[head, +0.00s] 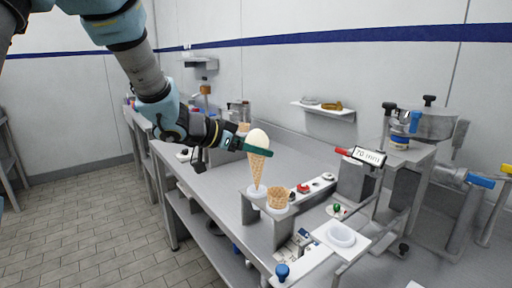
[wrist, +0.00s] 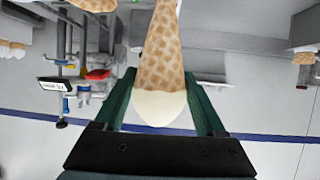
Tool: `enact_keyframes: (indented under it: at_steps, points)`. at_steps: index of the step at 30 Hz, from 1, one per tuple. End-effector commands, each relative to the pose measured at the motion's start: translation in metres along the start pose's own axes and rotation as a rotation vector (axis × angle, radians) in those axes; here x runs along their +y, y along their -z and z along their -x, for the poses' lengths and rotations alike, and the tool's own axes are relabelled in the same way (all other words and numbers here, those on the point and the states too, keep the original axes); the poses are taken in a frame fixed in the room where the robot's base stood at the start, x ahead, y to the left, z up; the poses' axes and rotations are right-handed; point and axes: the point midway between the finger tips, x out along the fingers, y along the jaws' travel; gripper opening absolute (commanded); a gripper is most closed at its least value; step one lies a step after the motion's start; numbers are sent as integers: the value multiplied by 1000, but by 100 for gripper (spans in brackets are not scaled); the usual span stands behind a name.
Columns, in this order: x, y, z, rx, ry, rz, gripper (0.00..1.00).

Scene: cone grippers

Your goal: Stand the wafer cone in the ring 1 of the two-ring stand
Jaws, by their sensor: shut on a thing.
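The wafer cone (head: 259,166), tan with a cream rounded top, is upright between the green fingers of my gripper (head: 257,149). My gripper is shut on it near the top. In the wrist view the cone (wrist: 164,50) fills the space between both fingers (wrist: 160,82). The two-ring stand (head: 250,207) is a grey bench with two white rings. The cone's tip overlaps the left ring (head: 257,192); I cannot tell whether it is inside or just above. The right ring (head: 283,208) holds another wafer cone (head: 277,196). No ring number is readable.
A "70 mm" sign (head: 368,156) with a red end stands right of the stand. A white round dish (head: 341,234) is at front right, and a wall shelf (head: 323,109) is behind.

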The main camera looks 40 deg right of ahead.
Motion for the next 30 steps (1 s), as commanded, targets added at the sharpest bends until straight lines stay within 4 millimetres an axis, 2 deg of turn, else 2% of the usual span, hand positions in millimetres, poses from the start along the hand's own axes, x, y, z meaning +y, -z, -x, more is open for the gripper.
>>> enact_keyframes:
  at_steps: [30]
  points:
    - [0,-23,-12,0,-1,1,50]
